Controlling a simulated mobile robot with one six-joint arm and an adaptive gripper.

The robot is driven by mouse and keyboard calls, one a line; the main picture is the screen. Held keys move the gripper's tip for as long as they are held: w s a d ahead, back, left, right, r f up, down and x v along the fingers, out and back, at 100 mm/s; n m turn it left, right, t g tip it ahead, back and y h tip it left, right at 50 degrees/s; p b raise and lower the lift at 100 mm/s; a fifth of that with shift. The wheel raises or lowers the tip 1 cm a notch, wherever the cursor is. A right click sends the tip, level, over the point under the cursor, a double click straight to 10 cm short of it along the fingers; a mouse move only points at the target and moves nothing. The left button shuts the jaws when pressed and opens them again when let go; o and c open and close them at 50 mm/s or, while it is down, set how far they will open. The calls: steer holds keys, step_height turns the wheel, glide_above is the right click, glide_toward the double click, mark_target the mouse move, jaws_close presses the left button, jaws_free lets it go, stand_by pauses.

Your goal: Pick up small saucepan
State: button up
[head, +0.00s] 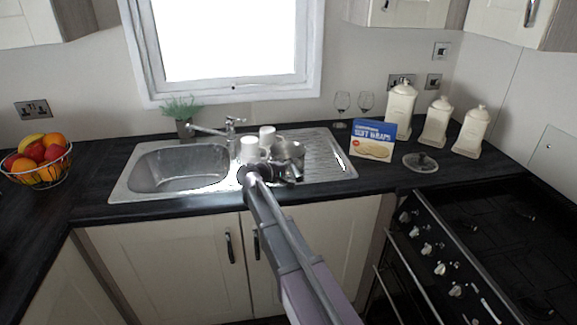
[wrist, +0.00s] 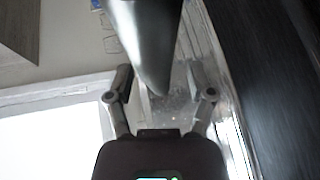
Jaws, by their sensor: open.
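The small saucepan (head: 291,151) appears as a grey metal shape on the sink's draining board, partly hidden by my arm's end. My gripper (head: 283,172) is right in front of it. In the wrist view my gripper (wrist: 160,72) is open, one finger on each side. A smooth grey metal form (wrist: 146,35), seemingly part of the saucepan, reaches down from the top edge between the fingers. I cannot tell whether a finger touches it.
White cup-like items (head: 249,150) stand just left of the saucepan, close to my gripper. The sink basin (head: 180,167) is further left. A tap (head: 229,124) stands behind.

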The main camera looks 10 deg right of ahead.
steer(key=shift+c, duration=0.2)
jaws_close()
steer(key=shift+r+p, duration=0.35)
stand_by(0.6)
steer(key=shift+r+p, duration=1.6)
steer(key=shift+s+a, duration=0.25)
steer(key=shift+s, duration=0.4)
steer(key=shift+s+a, duration=0.25)
steer(key=shift+s, duration=0.35)
steer(key=s+a+r+p, duration=0.1)
steer(key=s+a, duration=0.3)
steer(key=s, duration=0.8)
steer(key=shift+s+a, duration=0.15)
steer(key=shift+a, duration=0.05)
steer(key=shift+s, duration=0.1)
